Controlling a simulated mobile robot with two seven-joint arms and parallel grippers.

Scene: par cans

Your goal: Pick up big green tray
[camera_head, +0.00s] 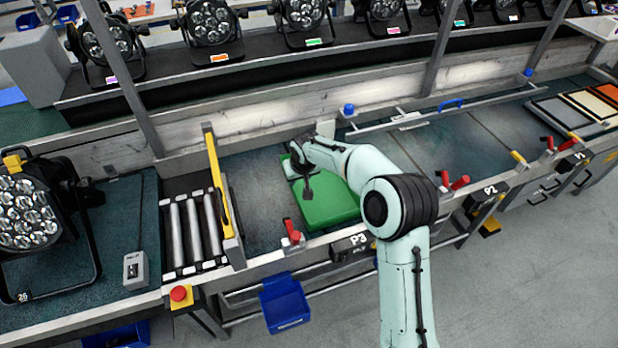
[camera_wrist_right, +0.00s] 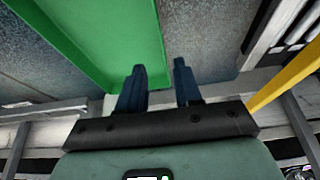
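The big green tray (camera_head: 333,207) lies flat on the dark bench top near the P3 label. My right arm reaches over it and hides part of its back and right side. My right gripper (camera_head: 307,188) is at the tray's left part. In the right wrist view the gripper (camera_wrist_right: 160,72) is open, with a clear gap between its dark fingers. One finger overlaps the corner of the tray (camera_wrist_right: 115,30) and the other shows past its edge. I cannot tell whether the fingers touch the tray. My left gripper is not in view.
A yellow bar (camera_head: 218,180) and a roller section (camera_head: 192,230) lie left of the tray. A blue bin (camera_head: 285,302) hangs below the front edge. The bench (camera_head: 455,150) right of my arm is mostly clear.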

